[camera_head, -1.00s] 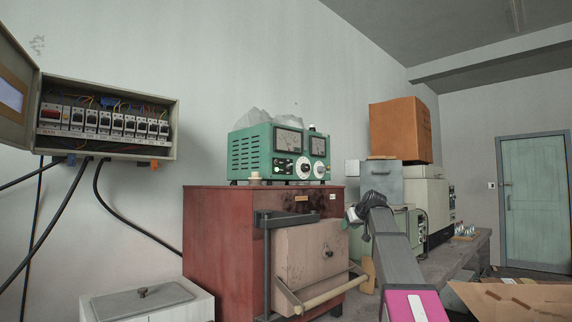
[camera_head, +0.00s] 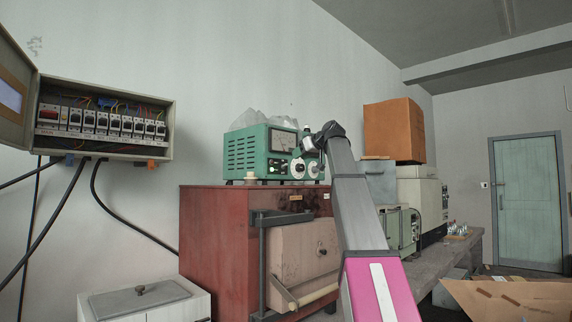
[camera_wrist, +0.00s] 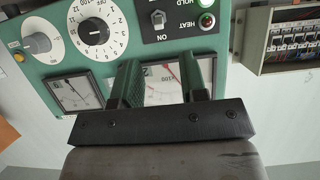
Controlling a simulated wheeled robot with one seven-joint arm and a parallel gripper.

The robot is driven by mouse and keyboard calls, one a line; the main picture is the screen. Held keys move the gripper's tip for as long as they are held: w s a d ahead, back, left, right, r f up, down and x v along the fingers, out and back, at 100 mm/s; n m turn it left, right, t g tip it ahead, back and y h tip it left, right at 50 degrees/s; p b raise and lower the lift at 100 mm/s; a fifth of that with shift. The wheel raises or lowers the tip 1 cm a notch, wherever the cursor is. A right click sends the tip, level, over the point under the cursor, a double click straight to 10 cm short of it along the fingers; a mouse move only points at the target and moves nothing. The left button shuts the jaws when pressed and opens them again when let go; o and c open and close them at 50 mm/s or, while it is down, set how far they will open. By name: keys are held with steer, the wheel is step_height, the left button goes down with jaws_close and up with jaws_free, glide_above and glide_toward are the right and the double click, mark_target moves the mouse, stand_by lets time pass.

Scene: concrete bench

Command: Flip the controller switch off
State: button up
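The green controller (camera_head: 247,152) stands on top of the red furnace. In the wrist view its face is turned round, with a small light toggle switch (camera_wrist: 158,18) on a black plate marked "ON". I cannot tell for sure which way its lever leans. A green lamp (camera_wrist: 208,3) and a red lamp (camera_wrist: 207,21) marked "HEAT" sit beside it. My gripper (camera_wrist: 158,68) is open and empty, its fingers apart in front of the meters and separate from the switch in the picture. In the head view my gripper (camera_head: 312,140) covers the controller's right part.
The red furnace (camera_head: 215,230) has a door with a bar handle (camera_head: 312,296). A white dial (camera_wrist: 97,30) and a smaller knob (camera_wrist: 37,43) are near the switch. An open breaker box (camera_head: 105,150) hangs on the left wall. A cardboard box (camera_head: 393,130) stands behind my arm.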

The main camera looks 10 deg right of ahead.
mark_target(285, 165)
steer(key=x, duration=0.7)
steer(key=shift+w+a+f, duration=0.15)
steer(key=shift+w+f, duration=0.05)
steer(key=shift+w, duration=0.1)
jaws_close()
